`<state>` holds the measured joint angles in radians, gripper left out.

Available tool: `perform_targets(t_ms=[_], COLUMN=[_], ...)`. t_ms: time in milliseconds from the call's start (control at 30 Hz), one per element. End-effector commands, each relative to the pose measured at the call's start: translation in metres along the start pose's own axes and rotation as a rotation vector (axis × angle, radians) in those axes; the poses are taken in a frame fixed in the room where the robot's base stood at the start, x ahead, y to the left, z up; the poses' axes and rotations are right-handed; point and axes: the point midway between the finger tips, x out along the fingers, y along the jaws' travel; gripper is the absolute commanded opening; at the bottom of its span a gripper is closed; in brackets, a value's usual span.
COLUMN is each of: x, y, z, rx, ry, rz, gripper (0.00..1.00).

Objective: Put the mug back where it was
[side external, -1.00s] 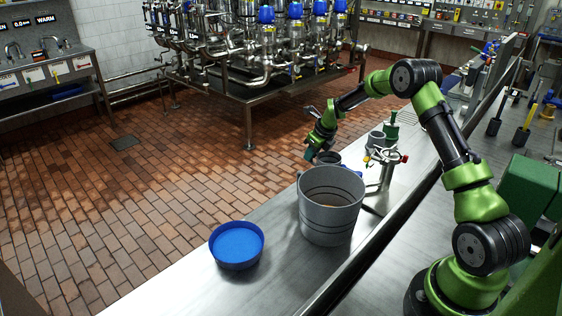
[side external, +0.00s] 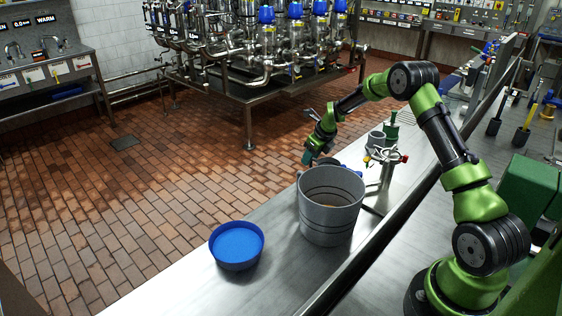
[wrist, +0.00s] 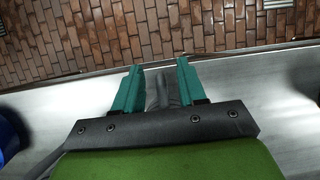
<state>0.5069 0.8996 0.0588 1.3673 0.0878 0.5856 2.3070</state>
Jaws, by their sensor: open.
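My gripper (side external: 308,157) hangs over the counter's far edge, just behind the large grey bucket (side external: 330,222). In the wrist view my gripper (wrist: 158,78) has its two teal fingers apart. A narrow grey piece (wrist: 163,92) shows between them; I cannot tell whether it is part of the mug or whether the fingers touch it. A small, dark round vessel (side external: 328,161), possibly the mug, sits behind the bucket beside my fingers, mostly hidden by the bucket's rim. Another grey cup-like vessel (side external: 376,139) stands farther along the counter.
A blue bowl (side external: 237,246) stands on the near counter, left of the bucket. A metal stand with red and yellow valve parts (side external: 385,158) is right of the bucket. A green object (side external: 392,132) stands behind it. The brick floor (side external: 150,190) lies beyond the counter edge.

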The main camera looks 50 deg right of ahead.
Motion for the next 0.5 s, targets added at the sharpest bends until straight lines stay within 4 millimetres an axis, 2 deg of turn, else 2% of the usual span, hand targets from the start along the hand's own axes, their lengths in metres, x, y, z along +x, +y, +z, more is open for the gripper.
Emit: perform_targets(t_ms=[167, 500], x=[-0.022, -0.096], y=[-0.001, 0.0], z=[0.006, 0.005], rx=[0.0, 0.0], ry=[-0.003, -0.003], rz=[-0.003, -0.002], gripper=[0.41, 0.41])
